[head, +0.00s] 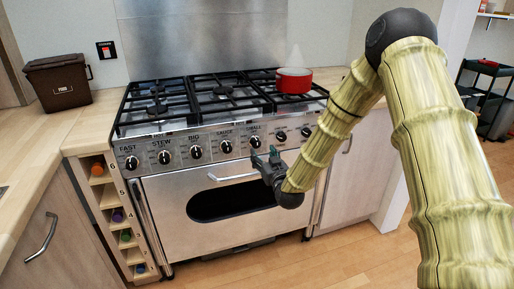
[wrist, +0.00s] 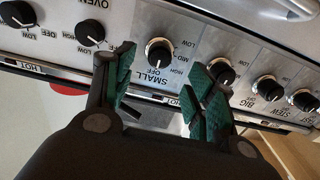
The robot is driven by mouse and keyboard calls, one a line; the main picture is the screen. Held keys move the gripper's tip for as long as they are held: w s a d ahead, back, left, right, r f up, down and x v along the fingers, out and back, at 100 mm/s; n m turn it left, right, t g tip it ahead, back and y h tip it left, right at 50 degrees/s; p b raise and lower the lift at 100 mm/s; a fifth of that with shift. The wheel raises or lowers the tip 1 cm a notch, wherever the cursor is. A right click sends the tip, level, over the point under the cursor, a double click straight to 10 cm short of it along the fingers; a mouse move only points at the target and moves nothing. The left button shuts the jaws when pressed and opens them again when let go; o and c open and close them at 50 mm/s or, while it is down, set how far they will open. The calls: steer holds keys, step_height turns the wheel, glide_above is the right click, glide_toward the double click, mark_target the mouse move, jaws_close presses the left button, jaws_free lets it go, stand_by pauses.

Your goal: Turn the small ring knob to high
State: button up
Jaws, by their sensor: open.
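The small ring knob (head: 255,141) is a round black knob on the cooker's front panel, in the row of burner knobs. In the wrist view the knob (wrist: 159,51) has "SMALL" and "OFF" lettered beside it, with low, mid and high marks around it. Its pointer seems to face the OFF mark, though it is small to read. My gripper (head: 268,157) is in front of the panel, just below and right of this knob. In the wrist view my gripper (wrist: 161,72) is open, its green-padded fingers spread either side of the knob, apparently not touching it.
The sauce knob (wrist: 221,72) is close beside the right finger, and an oven knob (wrist: 90,32) is near the left one. The oven door handle (head: 232,177) juts out below the panel.

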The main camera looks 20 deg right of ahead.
mark_target(257, 146)
steer(key=w, duration=0.7)
steer(key=shift+w+a, duration=0.1)
steer(key=shift+w, duration=0.25)
steer(key=c, duration=1)
